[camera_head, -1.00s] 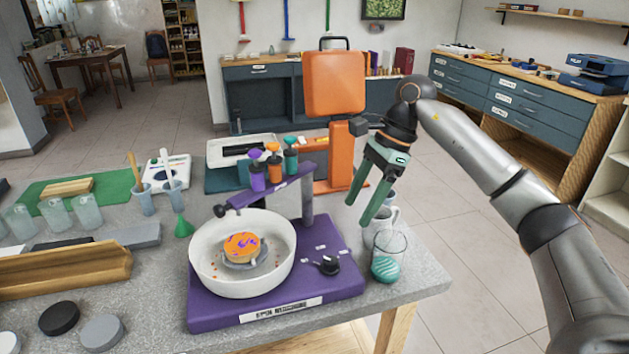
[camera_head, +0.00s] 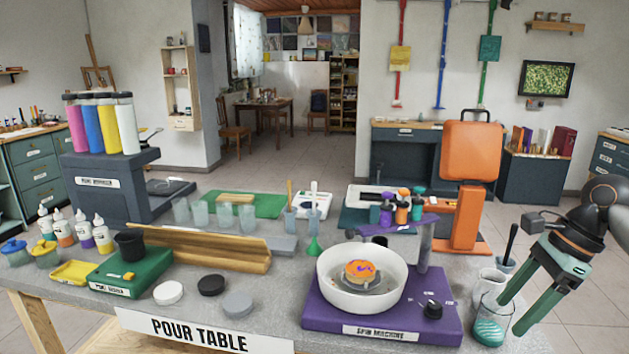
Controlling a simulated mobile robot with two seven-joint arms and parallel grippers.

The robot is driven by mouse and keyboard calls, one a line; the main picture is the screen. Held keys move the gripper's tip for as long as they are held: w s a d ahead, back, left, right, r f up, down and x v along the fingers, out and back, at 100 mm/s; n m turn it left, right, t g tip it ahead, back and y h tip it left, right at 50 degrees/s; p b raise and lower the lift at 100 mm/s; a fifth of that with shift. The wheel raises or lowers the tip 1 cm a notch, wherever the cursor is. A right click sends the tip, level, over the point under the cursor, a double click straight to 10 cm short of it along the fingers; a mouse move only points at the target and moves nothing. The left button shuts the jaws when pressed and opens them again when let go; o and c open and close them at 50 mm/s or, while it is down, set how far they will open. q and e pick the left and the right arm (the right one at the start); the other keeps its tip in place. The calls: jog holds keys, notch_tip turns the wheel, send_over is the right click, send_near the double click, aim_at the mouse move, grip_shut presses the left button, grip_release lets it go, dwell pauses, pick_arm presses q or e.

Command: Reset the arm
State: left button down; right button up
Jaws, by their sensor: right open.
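My right gripper (camera_head: 509,317) is at the right edge of the head view. Its two green fingers are spread apart with nothing between them, pointing down and left. The fingertips show just right of a clear glass (camera_head: 488,318) with teal contents at the table's right end; one finger overlaps the glass's edge in the picture. I cannot tell whether they touch. Part of my right arm runs out of the picture at the right. My left gripper is not in view.
A purple spin machine (camera_head: 385,324) holds a white bowl (camera_head: 335,290) with an orange patterned piece (camera_head: 360,269). An orange upright device (camera_head: 471,150) stands behind. Bare floor (camera_head: 560,320) lies right of the table.

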jog(key=a+f+m+t+y+p, duration=0.1)
jog(key=a+m+t+y+p, duration=0.15)
jog(key=a+m+y, duration=0.8)
jog(key=a+f+m+t+y+p, duration=0.2)
jog(key=a+m+t+y, duration=0.25)
jog(key=a, duration=1.15)
jog(key=s+d+f+m+t+h+p, duration=0.1)
jog(key=d+f+m+t+h, duration=0.35)
jog(key=m, duration=0.65)
jog(key=s+d+f+m+t+h+p, duration=0.15)
jog(key=f+m+t+h, duration=0.4)
jog(key=m, duration=0.55)
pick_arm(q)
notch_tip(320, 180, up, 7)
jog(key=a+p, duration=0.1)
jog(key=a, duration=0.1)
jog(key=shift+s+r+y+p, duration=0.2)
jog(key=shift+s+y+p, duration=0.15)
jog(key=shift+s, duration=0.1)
pick_arm(e)
jog(key=s+d+f+m+g+h, duration=0.2)
jog(key=s+f+m+g+h, duration=0.5)
jog(key=s+f+m, duration=0.5)
jog(key=s+f+g, duration=0.1)
jog(key=s+f, duration=0.3)
jog(key=s, duration=0.1)
jog(key=shift+g, duration=0.4)
